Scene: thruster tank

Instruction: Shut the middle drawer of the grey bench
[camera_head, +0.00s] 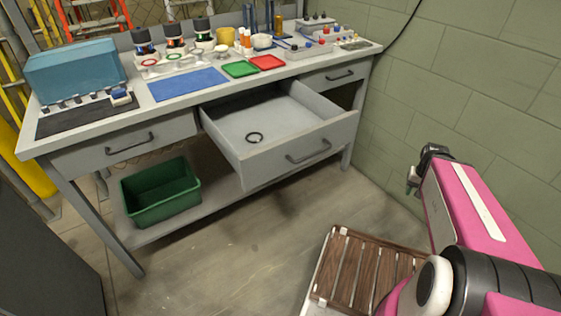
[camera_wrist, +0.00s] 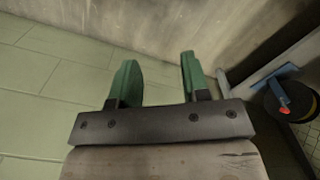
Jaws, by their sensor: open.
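The grey bench (camera_head: 105,134) stands along the left and back in the head view. My gripper (camera_head: 411,186) is at the right, near the wall, apart from the drawer. In the wrist view its two green fingers (camera_wrist: 159,78) are spread with nothing between them. The bench drawer is not recognisable in the wrist view.
The left drawer (camera_head: 127,146) and right drawer (camera_head: 335,77) look shut. A green bin (camera_head: 160,198) sits on the lower shelf. A brown slatted wooden piece (camera_head: 365,268) is low in front of my arm. Floor before the drawer is clear. A block wall (camera_head: 470,90) bounds the right.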

